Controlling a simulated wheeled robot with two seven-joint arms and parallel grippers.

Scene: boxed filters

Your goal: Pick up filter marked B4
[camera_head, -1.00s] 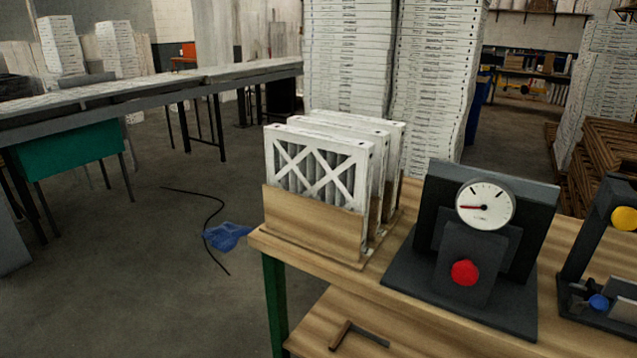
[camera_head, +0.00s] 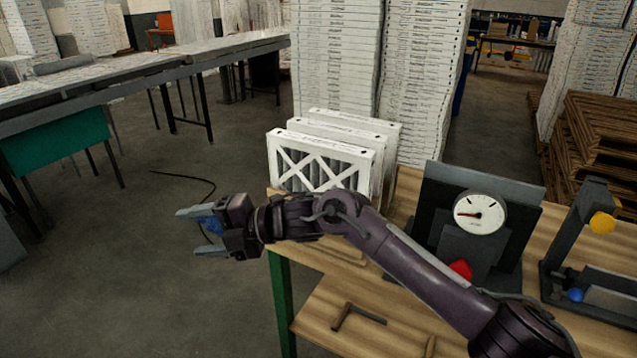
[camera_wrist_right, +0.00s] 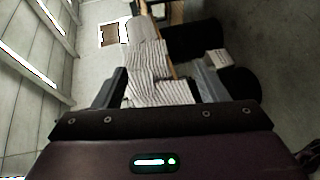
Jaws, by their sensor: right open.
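Three white-framed pleated filters (camera_head: 318,165) stand upright in a row in a wooden holder at the left end of the workbench. The front one has a white X across grey pleats. I cannot read a B4 mark on any of them. My right gripper (camera_head: 198,233) is open and empty, to the left of the filters and past the bench's left edge, its fingers pointing left. My right arm crosses in front of the filters and hides most of the holder. In the right wrist view the two fingers (camera_wrist_right: 160,88) are apart. My left gripper is not in view.
A dark gauge stand (camera_head: 478,225) with a red button stands right of the filters on the workbench (camera_head: 405,200). A device with a yellow knob (camera_head: 603,222) is further right. A tool (camera_head: 356,316) lies on the lower shelf. Tall stacks of white boxes (camera_head: 335,60) stand behind. Open floor lies left.

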